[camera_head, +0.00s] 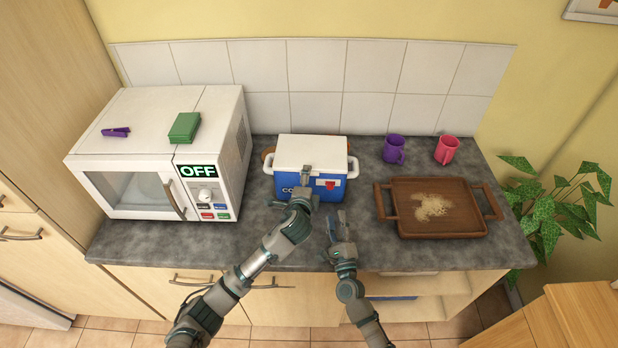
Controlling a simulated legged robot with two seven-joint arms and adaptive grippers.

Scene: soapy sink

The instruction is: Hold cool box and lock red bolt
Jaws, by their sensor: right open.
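The cool box (300,152) stands on the counter, blue with a white lid and white side handles; its lid looks closed. The red bolt (331,184) is on a white patch at the right of its front face. My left gripper (306,176) is in front of the middle of the box and overlaps its front face and lid edge; whether it touches or grips the box is unclear. My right gripper (337,218) is open and empty, below and slightly right of the red bolt, over the front of the counter.
A white microwave (150,190) stands to the left, with a purple peg (116,132) and green sponge (185,127) on top. A wooden tray (455,228) lies to the right, with purple (394,150) and pink (447,150) mugs behind it. A plant (555,205) is beyond the counter's right end.

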